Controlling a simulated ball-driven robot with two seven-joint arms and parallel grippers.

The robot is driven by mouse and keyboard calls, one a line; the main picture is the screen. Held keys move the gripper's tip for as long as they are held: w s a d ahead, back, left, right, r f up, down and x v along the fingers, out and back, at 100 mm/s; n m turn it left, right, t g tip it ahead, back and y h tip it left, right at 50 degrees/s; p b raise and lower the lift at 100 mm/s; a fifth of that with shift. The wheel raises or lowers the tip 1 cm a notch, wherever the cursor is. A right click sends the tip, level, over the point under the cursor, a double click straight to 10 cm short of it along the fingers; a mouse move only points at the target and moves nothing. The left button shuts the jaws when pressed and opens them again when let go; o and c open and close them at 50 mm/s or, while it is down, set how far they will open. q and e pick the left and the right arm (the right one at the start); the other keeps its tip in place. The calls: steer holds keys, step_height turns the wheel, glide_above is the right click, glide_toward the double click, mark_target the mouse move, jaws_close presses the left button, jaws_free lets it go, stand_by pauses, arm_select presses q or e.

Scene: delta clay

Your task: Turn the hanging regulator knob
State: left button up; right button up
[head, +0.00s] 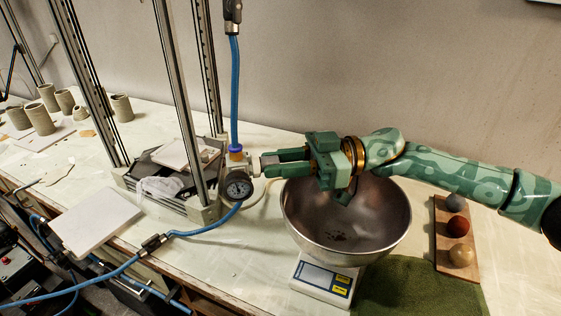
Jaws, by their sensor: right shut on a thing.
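The hanging regulator (238,170) hangs from a blue hose (235,95) that comes down from above. It has a round pressure gauge (238,187) on its lower front and a blue-purple collar at its top. My right gripper (266,164) reaches in from the right, green, with its fingers level and pointing left. It is shut on the regulator's knob, at the regulator's right side; the fingers mostly hide the knob. My left gripper is not in view.
A metal bowl (318,235) stands on a scale (322,280) below my right gripper. A metal frame (181,110) stands just left of the regulator. A wooden board (441,235) with three balls lies right, beside a green cloth (420,290). Clay cups (40,118) stand far left.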

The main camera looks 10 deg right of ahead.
steer(key=shift+w+n+p, duration=0.1)
steer(key=shift+n+p, duration=0.85)
steer(key=shift+n, duration=2.45)
steer(key=o, duration=1)
